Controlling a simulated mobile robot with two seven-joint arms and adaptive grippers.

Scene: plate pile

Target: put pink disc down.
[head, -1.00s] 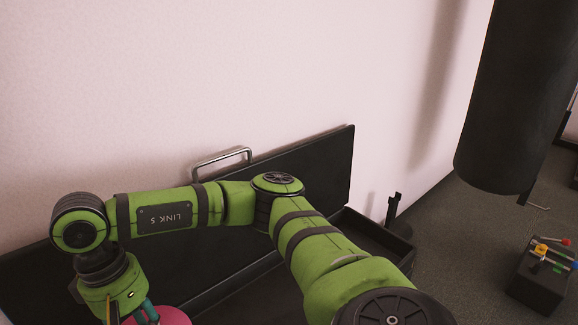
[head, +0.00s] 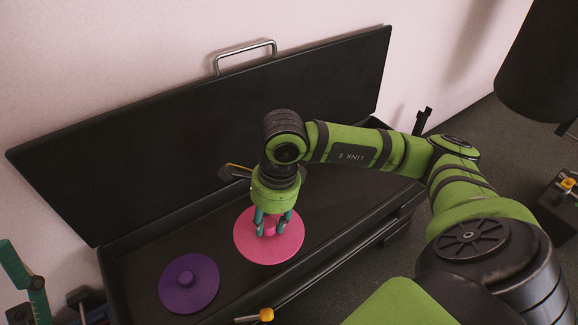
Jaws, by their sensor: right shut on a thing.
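The pink disc (head: 285,248) is round and flat with a small pink knob in its middle. My right gripper (head: 271,222) points down over it, shut on the knob, with its teal fingers on either side. The disc looks level, over the floor of the open black chest (head: 205,238); I cannot tell whether it touches that floor. A purple disc (head: 203,285) with its own knob lies in the chest to the left, apart from the pink one. My left gripper is not seen.
The chest's raised lid (head: 130,150) with a metal handle (head: 245,55) stands behind, against the wall. A teal hinged object (head: 17,268) is at the lower left. An orange-tipped tool (head: 266,314) is near the chest's front edge. A black cylinder (head: 545,60) hangs at the upper right.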

